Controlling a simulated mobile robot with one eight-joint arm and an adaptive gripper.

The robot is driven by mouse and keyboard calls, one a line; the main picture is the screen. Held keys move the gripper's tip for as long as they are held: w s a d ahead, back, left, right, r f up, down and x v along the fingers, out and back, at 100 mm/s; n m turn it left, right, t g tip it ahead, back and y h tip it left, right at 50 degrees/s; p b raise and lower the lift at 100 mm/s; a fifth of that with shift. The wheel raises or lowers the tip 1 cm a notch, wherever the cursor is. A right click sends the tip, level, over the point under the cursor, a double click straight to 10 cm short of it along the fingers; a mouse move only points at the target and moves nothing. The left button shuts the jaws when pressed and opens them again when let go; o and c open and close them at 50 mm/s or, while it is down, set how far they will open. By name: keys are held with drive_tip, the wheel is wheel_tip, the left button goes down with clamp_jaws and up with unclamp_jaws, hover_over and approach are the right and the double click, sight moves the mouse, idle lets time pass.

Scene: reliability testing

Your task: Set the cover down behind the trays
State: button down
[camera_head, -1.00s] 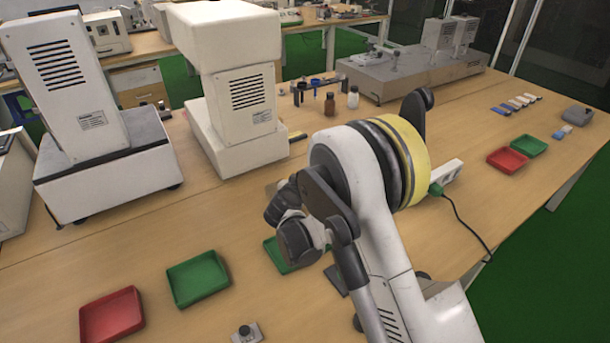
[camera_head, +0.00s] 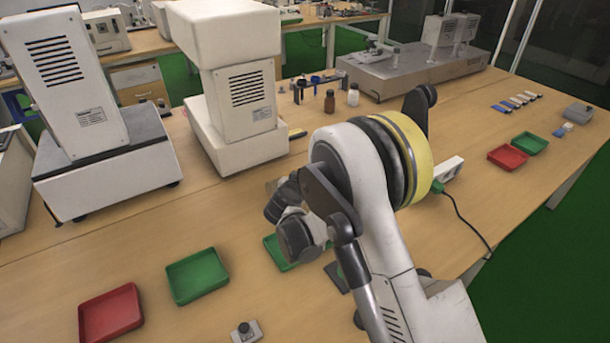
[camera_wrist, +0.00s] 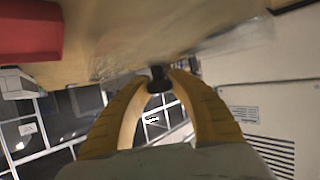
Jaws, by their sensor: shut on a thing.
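In the wrist view, the yellow fingers of my gripper (camera_wrist: 160,80) are shut on a small black knob (camera_wrist: 158,77). A clear, glassy sheet-like shape (camera_wrist: 125,62) spreads around the knob and appears to be the cover; its outline is hard to make out. A red tray (camera_wrist: 30,30) shows at the upper left there. In the head view, a red tray (camera_head: 110,313) and a green tray (camera_head: 197,276) lie at the front left. Another green tray (camera_head: 277,252) is partly hidden by my arm.
White instruments (camera_head: 235,105) and (camera_head: 90,120) stand behind the left trays. Brown and white bottles (camera_head: 330,103) stand near the middle. A red tray (camera_head: 508,157) and a green tray (camera_head: 530,144) lie at right. A small knobbed part (camera_head: 245,332) lies at the front.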

drive_tip(key=shift+f+b, duration=0.4)
drive_tip(key=shift+f, duration=0.05)
drive_tip(key=c, duration=1.1)
unclamp_jaws()
drive_tip(key=shift+c, duration=0.2)
drive_tip(key=v, duration=1.2)
